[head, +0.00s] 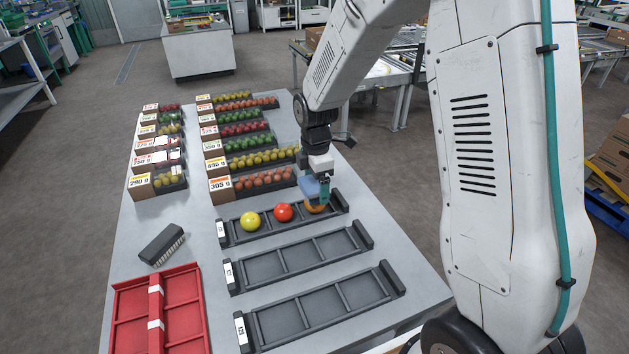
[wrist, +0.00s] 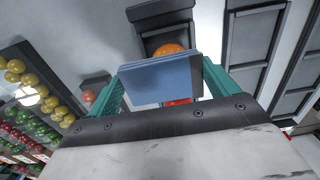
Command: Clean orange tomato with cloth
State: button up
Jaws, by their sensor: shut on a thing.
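The orange tomato (head: 315,206) sits in the right compartment of the nearest-filled black tray (head: 273,236). A red tomato (head: 283,212) is in the middle compartment and a yellow tomato (head: 250,221) in the left one. My gripper (head: 319,189) is over the orange tomato, shut on a folded blue cloth (head: 308,187). In the wrist view the cloth (wrist: 161,80) spans between the teal fingers, and the orange tomato (wrist: 169,49) shows just beyond its edge. Cloth and tomato look very close; I cannot tell whether they touch. Part of the tomato is hidden by the cloth.
Two empty black trays (head: 298,262) (head: 318,310) lie toward the front of the table. A red divided crate (head: 133,322) and a dark brush-like block (head: 161,244) are at the left. Labelled boxes of small tomatoes (head: 222,190) stand behind, close to my arm.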

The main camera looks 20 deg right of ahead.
jog(key=shift+s, duration=1.8)
jog(key=shift+w, duration=0.1)
jog(key=shift+w, duration=2.1)
jog(key=shift+r, duration=3)
jog(key=shift+f, duration=0.1)
jog(key=shift+s+f, duration=0.35)
jog(key=shift+f, duration=0.55)
jog(key=shift+s+f, duration=0.4)
jog(key=shift+f, duration=0.45)
jog(key=shift+s+f, duration=0.35)
jog(key=shift+f, duration=0.55)
jog(key=shift+f, duration=0.4)
